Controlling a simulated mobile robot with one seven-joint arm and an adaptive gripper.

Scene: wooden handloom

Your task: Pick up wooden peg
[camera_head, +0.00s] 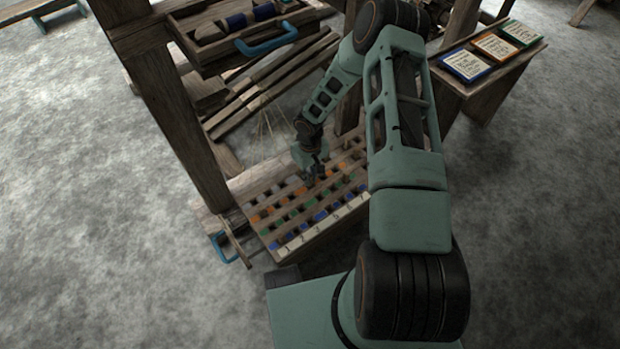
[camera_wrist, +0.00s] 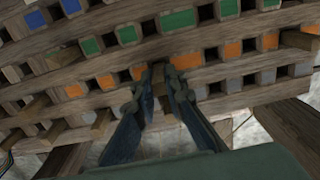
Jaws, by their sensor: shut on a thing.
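My gripper (camera_head: 312,176) is low over a slotted wooden pegboard (camera_head: 318,233) with rows of square holes and coloured squares. In the wrist view my gripper (camera_wrist: 160,78) has its two dark fingers close together, shut on a narrow wooden peg (camera_wrist: 159,84) at an orange-marked row of the board (camera_wrist: 203,75). The fingers hide much of the peg, and I cannot tell whether its end is in a hole. Other wooden pegs stick out of the board, such as one at the left in the wrist view (camera_wrist: 101,122).
A wooden loom post (camera_head: 180,120) rises left of the board. A wooden drawer with a blue handle (camera_head: 267,42) hangs above. A side table (camera_head: 485,75) with framed cards stands at the upper right. Grey floor lies open on both sides.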

